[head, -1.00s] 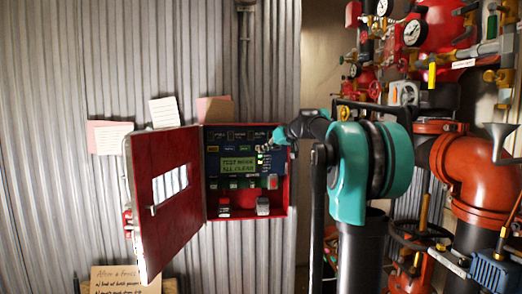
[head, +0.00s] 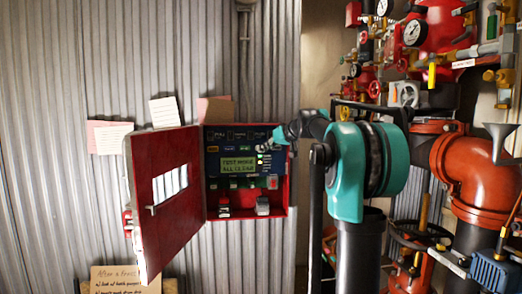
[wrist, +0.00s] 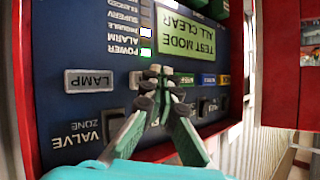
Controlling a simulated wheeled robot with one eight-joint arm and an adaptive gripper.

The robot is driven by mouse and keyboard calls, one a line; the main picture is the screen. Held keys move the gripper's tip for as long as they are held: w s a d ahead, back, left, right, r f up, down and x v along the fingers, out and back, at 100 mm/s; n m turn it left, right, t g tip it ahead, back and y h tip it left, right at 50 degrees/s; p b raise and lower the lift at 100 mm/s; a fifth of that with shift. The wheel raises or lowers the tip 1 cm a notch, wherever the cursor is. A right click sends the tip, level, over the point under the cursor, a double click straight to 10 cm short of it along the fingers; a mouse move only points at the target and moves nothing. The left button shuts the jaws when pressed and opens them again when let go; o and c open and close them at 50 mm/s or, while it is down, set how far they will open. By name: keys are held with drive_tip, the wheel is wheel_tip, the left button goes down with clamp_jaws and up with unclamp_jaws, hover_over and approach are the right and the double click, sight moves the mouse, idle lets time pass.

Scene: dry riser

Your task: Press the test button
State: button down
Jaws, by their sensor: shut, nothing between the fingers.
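The control panel (head: 230,165) sits inside an open red box on the wall. Its green screen (head: 238,166) reads TEST MODE, ALL CLEAR; the screen shows upside down in the wrist view (wrist: 190,38). My gripper (head: 262,147) is shut and empty at the panel's upper right. In the wrist view my gripper's fingertips (wrist: 160,72) are together close in front of the panel, between the LAMP label (wrist: 90,80) and a green label (wrist: 185,79). Whether they touch the panel I cannot tell. I cannot pick out the test button; the small labels are unreadable and the fingers hide part of the row.
The red box door (head: 165,205) stands open to the left. Red pipes (head: 470,165), gauges and valves crowd the right side. Paper notes (head: 108,137) hang on the corrugated wall.

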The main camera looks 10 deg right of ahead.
drive_tip(key=shift+w, duration=0.5)
idle(0.4)
drive_tip(key=shift+s, duration=0.95)
drive_tip(key=shift+s, duration=2.5)
